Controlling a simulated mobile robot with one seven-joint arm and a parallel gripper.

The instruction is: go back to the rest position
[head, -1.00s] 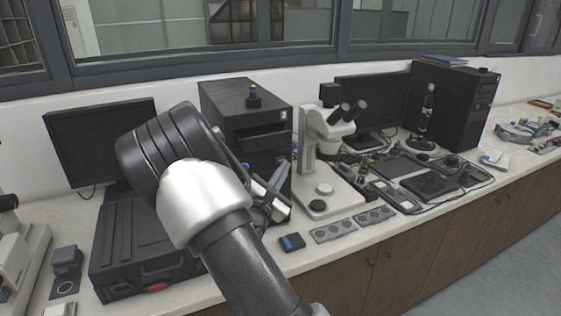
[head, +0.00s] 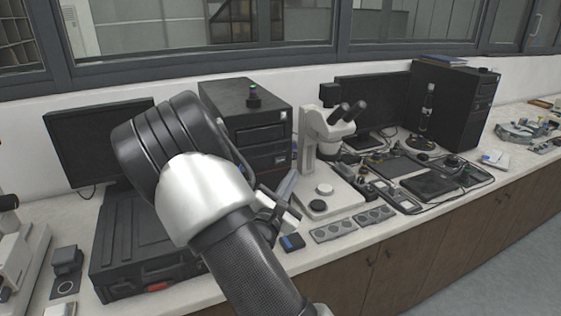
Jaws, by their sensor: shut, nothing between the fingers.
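My gripper (head: 286,194) is in the middle of the head view, partly hidden behind my own forearm and wrist. It is raised over the bench in front of the black computer tower (head: 232,95) and to the left of the white microscope (head: 309,140). The fingers are shut with nothing between them. A gap between gripper and tower is hard to judge from this view.
A black case (head: 112,240) lies on the bench at left, partly behind my arm. A monitor (head: 85,135) stands at the back left.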

